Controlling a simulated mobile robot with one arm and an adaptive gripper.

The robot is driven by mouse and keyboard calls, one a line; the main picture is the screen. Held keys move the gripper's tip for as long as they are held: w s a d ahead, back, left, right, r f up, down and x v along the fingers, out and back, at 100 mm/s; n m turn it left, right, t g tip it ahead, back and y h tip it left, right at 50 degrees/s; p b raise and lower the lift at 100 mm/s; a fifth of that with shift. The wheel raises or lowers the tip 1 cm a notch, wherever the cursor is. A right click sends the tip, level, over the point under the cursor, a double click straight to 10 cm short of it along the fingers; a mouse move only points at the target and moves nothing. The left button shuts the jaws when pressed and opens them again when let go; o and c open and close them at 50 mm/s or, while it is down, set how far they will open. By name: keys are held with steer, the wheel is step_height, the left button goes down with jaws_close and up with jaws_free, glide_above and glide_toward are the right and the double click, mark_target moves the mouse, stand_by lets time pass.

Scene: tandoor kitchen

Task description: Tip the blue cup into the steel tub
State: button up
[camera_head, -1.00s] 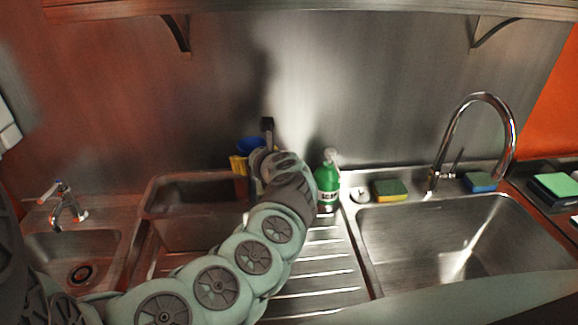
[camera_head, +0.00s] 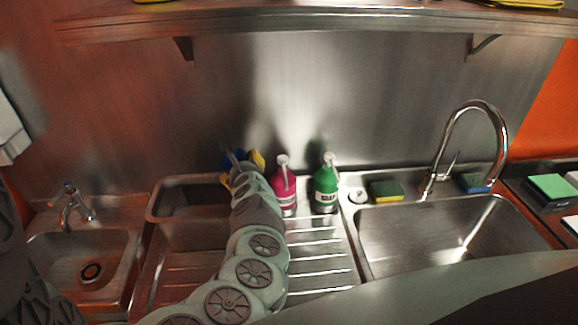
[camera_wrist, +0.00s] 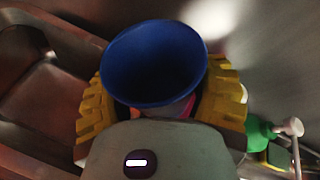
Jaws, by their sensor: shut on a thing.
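My gripper (camera_wrist: 160,100) is shut around the blue cup (camera_wrist: 155,62), with a yellow finger pad on each side of it in the wrist view. The cup's wide mouth faces the wrist camera, and its inside is dark, so I cannot tell what it holds. In the head view only a small part of the blue cup (camera_head: 238,157) shows behind my gripper (camera_head: 241,168). The steel tub (camera_head: 168,188) is a rectangular vessel just left of my gripper. Its wall also shows at the left of the wrist view (camera_wrist: 62,38). I cannot tell the cup's exact tilt.
A pink bottle (camera_head: 285,196) and a green bottle (camera_head: 326,190) stand right of my gripper against the back wall. A sponge (camera_head: 385,191) lies by the right sink (camera_head: 440,235). A shelf (camera_head: 320,33) runs above. The ribbed drainboard (camera_head: 325,265) is clear.

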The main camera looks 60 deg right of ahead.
steer(key=shift+w+a+f+n+g+h+p, duration=0.3)
steer(key=shift+w+a+n+h+p, duration=0.15)
steer(key=shift+a+n+p, duration=0.35)
steer(key=shift+w+r+n+h+p, duration=0.15)
steer(key=shift+r+n+h+p, duration=0.3)
steer(key=shift+p, duration=0.55)
steer(key=shift+f+g+b, duration=0.3)
steer(key=shift+f+b, duration=0.1)
steer(key=shift+f, duration=0.05)
steer(key=shift+f+n+h+b, duration=0.45)
steer(key=shift+n+h, duration=0.15)
steer(key=shift+n, duration=0.45)
steer(key=shift+f, duration=0.1)
steer(key=shift+r+n, duration=0.2)
steer(key=shift+n, duration=0.1)
steer(key=shift+a+r+n+h, duration=0.1)
steer(key=shift+r+n+h, duration=0.1)
steer(key=shift+n+h, duration=0.2)
steer(key=shift+w+a+r+n+h+p, duration=0.2)
steer(key=shift+w+a+r+n+h, duration=0.1)
steer(key=shift+a+n, duration=0.15)
steer(key=shift+w+a+r+n+h+p, duration=0.2)
steer(key=shift+w+a+n, duration=0.1)
steer(key=shift+a+n, duration=0.15)
